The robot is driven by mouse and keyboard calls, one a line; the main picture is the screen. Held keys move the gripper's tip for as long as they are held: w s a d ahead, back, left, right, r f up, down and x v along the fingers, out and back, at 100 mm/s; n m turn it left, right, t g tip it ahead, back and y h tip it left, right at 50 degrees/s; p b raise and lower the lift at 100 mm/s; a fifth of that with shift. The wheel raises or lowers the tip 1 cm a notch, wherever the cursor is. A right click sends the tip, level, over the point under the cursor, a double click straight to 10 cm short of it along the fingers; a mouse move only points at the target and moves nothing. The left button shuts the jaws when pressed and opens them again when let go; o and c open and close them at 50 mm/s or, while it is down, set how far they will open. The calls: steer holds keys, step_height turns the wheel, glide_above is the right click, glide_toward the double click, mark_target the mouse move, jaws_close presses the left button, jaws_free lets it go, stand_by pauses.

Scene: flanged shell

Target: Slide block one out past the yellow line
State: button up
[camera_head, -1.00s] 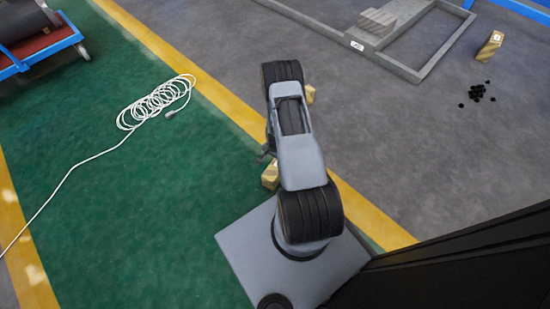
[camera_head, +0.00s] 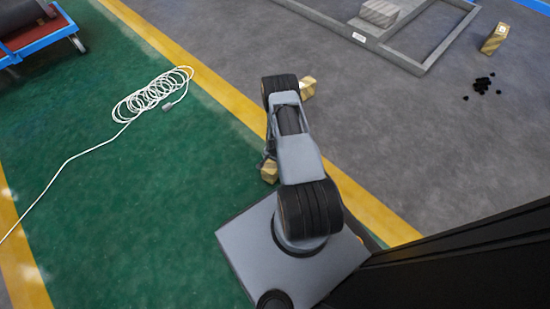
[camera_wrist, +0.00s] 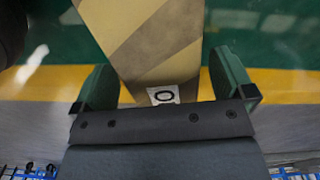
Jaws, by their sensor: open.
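A striped yellow-and-brown block (camera_wrist: 150,40) lies between my gripper's green fingers (camera_wrist: 163,78) in the wrist view. The fingers are apart, one on each side, and I cannot tell whether either touches it. Its white label (camera_wrist: 164,94) carries a dark ring-like mark. In the head view a wooden block (camera_head: 269,171) shows beside my arm on the green floor, next to the yellow line (camera_head: 232,100). My gripper is mostly hidden by the arm there. Another block (camera_head: 308,86) sits on the grey floor beyond the line, partly behind the arm. A third block (camera_head: 493,39) stands at the upper right.
A coiled white cable (camera_head: 152,94) lies on the green floor. A grey frame (camera_head: 412,66) bears a grey block (camera_head: 379,12). Several black pieces (camera_head: 482,86) lie near the right. A blue cart (camera_head: 62,30) stands at upper left. Grey floor between is clear.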

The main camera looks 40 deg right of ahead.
steer(key=shift+f+b, duration=0.45)
steer(key=shift+f, duration=1)
steer(key=shift+c, duration=0.3)
steer(key=c, duration=1.6)
steer(key=shift+d, duration=0.1)
